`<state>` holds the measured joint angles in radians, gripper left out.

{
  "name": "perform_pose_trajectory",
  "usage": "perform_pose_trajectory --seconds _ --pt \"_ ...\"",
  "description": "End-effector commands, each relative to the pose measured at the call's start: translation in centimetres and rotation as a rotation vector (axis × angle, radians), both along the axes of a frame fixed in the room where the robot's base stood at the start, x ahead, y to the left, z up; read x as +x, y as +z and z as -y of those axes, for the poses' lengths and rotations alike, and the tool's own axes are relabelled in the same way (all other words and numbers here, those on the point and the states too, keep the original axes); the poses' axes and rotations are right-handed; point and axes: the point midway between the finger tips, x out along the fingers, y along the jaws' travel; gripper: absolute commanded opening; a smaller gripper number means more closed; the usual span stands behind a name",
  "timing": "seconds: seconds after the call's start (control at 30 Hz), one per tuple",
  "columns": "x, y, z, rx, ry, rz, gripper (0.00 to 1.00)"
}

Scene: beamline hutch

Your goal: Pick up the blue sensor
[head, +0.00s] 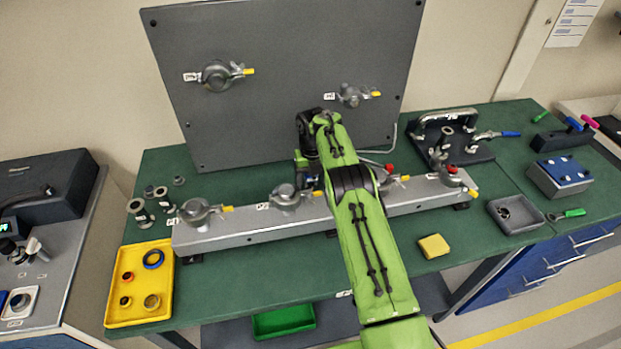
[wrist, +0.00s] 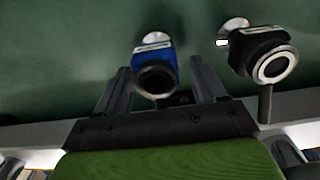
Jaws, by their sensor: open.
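The blue sensor (wrist: 154,62) shows in the wrist view as a short blue body with a pale label and a dark round opening facing me. It stands on a silvery round foot on the green bench top. My gripper (wrist: 159,70) is open, with one finger on each side of the sensor. A gap shows on both sides, and I cannot tell whether either finger touches it.
A similar black sensor (wrist: 262,52) stands close to the right of my right finger. A grey bar (head: 250,232) with several clamps runs along the bench (head: 270,270). An upright dark panel (head: 280,60) stands behind. A yellow tray (head: 140,312) lies front left.

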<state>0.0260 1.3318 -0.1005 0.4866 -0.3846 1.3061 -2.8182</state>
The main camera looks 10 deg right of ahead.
Motion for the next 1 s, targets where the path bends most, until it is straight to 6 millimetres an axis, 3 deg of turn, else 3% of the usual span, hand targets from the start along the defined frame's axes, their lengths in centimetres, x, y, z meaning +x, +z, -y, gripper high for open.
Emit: perform_pose_trajectory --seconds 0.1,0.27,0.67,0.87,1.0 --pt "-0.1 -1.4 0.0 -0.001 0.001 -0.001 0.7" --pt "0.0 -1.3 0.0 0.0 0.001 0.001 0.7" --pt "0.0 -1.3 0.0 0.0 0.0 0.0 0.09" --pt "0.0 -1.2 0.0 0.0 0.0 0.002 0.08" --pt "0.1 0.6 0.0 0.001 0.0 0.005 0.08"
